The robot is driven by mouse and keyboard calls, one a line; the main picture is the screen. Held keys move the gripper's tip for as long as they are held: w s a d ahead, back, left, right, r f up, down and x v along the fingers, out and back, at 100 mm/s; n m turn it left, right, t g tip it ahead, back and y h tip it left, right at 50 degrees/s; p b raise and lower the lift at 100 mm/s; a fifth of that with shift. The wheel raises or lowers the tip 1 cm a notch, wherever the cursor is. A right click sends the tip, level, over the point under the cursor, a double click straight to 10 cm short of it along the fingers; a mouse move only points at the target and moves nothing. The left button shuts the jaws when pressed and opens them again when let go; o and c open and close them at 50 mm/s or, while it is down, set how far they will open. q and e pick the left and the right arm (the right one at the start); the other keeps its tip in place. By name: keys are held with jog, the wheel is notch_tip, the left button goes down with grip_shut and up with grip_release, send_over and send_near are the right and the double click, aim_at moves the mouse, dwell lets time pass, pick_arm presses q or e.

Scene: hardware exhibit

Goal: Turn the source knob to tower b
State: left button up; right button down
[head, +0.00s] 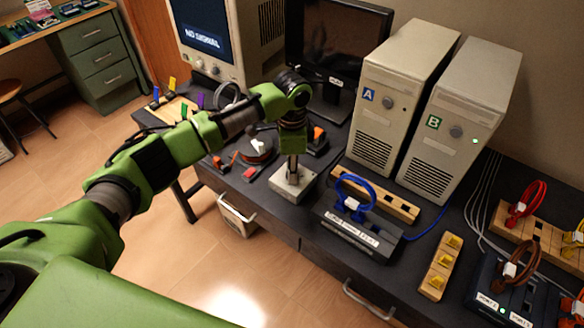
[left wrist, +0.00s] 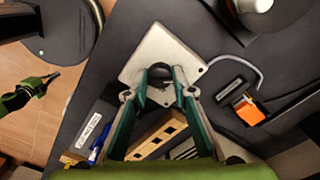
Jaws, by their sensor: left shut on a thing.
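A pale square switch box (head: 290,184) sits on the dark bench, left of the towers; its plate also shows in the left wrist view (left wrist: 150,52). My left gripper (head: 293,163) comes down over it from above. In the left wrist view its fingers (left wrist: 160,88) are closed around a small dark knob (left wrist: 160,73) on the plate. The fingers hide most of the knob, and I cannot read its pointer or any labels. Tower A (head: 398,100) has a blue label and tower B (head: 457,120) a green one with a green light. The left monitor (head: 208,40) reads "NO SIGNAL".
A black dock with a blue cable loop (head: 355,190) stands right of the box. A wooden block with yellow pieces (head: 439,267) lies farther right. An orange-ended connector (left wrist: 249,110) lies near the plate. A green-and-black arm part, apparently mine (left wrist: 30,93), shows at the left wrist view's left edge.

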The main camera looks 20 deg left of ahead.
pick_arm(q)
jog(key=m+p, duration=0.2)
jog(key=m, duration=0.1)
jog(key=shift+r, duration=0.15)
jog(key=m+p, duration=0.2)
jog(key=m, duration=0.2)
jog(key=shift+m, duration=0.3)
jog(key=m+p, duration=0.1)
jog(key=m, duration=0.8)
jog(key=shift+f+m, duration=0.2)
jog(key=shift+m, duration=0.2)
jog(key=o, duration=1.1)
